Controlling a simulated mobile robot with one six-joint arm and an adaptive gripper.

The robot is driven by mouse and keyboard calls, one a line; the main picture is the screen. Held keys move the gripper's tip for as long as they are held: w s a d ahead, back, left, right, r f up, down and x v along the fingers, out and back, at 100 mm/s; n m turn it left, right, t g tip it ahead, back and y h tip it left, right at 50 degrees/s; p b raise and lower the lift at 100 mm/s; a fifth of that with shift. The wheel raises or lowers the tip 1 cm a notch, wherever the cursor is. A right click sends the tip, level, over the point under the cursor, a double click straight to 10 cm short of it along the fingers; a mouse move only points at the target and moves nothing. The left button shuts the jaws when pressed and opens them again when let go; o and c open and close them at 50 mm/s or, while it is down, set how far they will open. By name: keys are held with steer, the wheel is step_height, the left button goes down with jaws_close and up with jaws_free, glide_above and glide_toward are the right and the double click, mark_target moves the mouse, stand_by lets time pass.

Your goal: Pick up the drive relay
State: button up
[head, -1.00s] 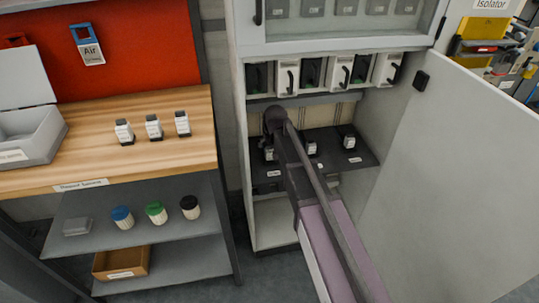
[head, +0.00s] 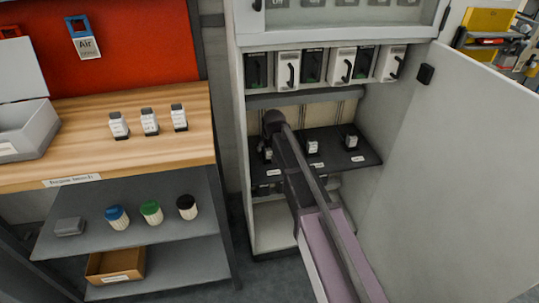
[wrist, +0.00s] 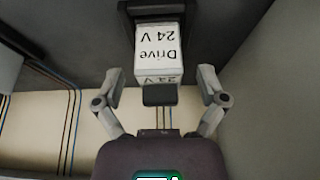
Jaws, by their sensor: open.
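The drive relay (wrist: 157,48) is a white block with dark ends, and its label "Drive 24 V" reads upside down in the wrist view. My gripper (wrist: 160,77) is open, with one finger on each side of the relay's lower part. Gaps show between the fingers and the relay. In the head view my arm hides the gripper inside the cabinet. Three small black-and-white relays stand on the dark shelf there, at left (head: 266,153), middle (head: 313,147) and right (head: 351,141); their labels are too small to read.
The cabinet's open door (head: 455,170) fills the right side. A row of modules with handles (head: 346,66) sits above the shelf. In the wrist view a grey wall (wrist: 275,100) stands close at right. Left is a wooden bench (head: 60,150) with three similar relays.

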steer(key=shift+c, duration=0.2)
steer(key=c, duration=1.2)
steer(key=shift+r, duration=0.1)
step_height(320, 180, up, 3)
steer(key=p, duration=0.3)
steer(key=shift+r+p, duration=0.2)
steer(key=shift+p, duration=0.15)
steer(key=s+d, duration=0.1)
steer(key=s, duration=0.4)
steer(key=s+d+r+p, duration=0.1)
steer(key=s+d, duration=0.1)
steer(key=s, duration=0.3)
steer(key=s+d, duration=0.1)
steer(key=s, duration=0.4)
steer(key=shift+s+d+r, duration=0.2)
steer(key=shift+d, duration=0.15)
